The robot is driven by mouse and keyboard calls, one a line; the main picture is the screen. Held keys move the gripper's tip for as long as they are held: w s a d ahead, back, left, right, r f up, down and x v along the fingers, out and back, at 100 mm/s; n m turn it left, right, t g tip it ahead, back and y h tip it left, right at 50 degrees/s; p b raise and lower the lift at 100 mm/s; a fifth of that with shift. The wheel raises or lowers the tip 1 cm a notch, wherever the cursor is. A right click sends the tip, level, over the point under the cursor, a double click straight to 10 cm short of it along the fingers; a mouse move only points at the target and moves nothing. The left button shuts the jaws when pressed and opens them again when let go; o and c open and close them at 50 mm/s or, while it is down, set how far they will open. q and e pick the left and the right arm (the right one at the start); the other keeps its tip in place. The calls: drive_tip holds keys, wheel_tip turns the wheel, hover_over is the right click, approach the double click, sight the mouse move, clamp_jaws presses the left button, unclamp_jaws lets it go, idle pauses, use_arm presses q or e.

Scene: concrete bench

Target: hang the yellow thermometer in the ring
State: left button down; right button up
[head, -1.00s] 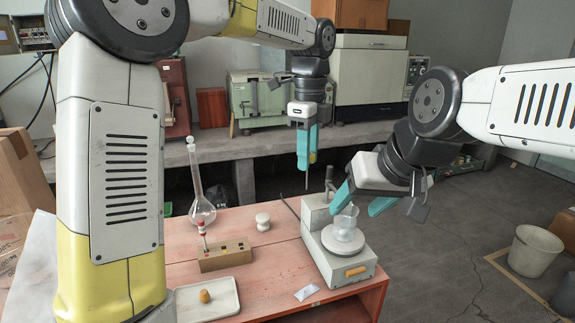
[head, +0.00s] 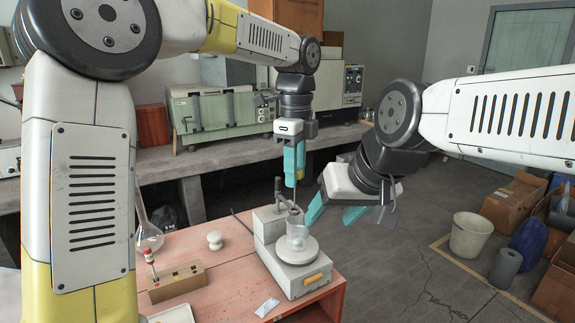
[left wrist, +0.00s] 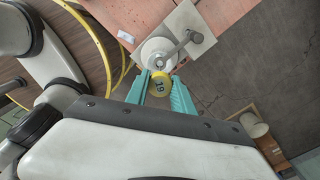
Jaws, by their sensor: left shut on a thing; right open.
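My left gripper (head: 294,172) points down and is shut on the yellow thermometer (head: 300,173). The thermometer's thin stem hangs down above the beaker. Its round yellow top (left wrist: 161,83) sits between the teal fingers in the left wrist view. A short grey stand (head: 279,192) rises from the hot plate (head: 298,279), with an arm reaching over the beaker (head: 297,237). My right gripper (head: 335,211) is open and empty, right of the beaker.
A wooden block (head: 176,281) with a red-topped piece, a white knob-like item (head: 215,240) and a round flask (head: 148,236) stand left on the red bench (head: 228,284). A small packet (head: 267,307) lies in front. A white bucket (head: 470,234) stands on the floor at right.

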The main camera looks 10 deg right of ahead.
sight(294, 207)
use_arm(q)
drive_tip(key=shift+f, duration=1.1)
idle(0.6)
drive_tip(key=shift+f, duration=3.1)
drive_tip(key=c, duration=0.6)
unclamp_jaws()
drive_tip(key=shift+r, duration=0.1)
drive_tip(key=shift+r, duration=3.45)
drive_tip(key=shift+a, duration=0.1)
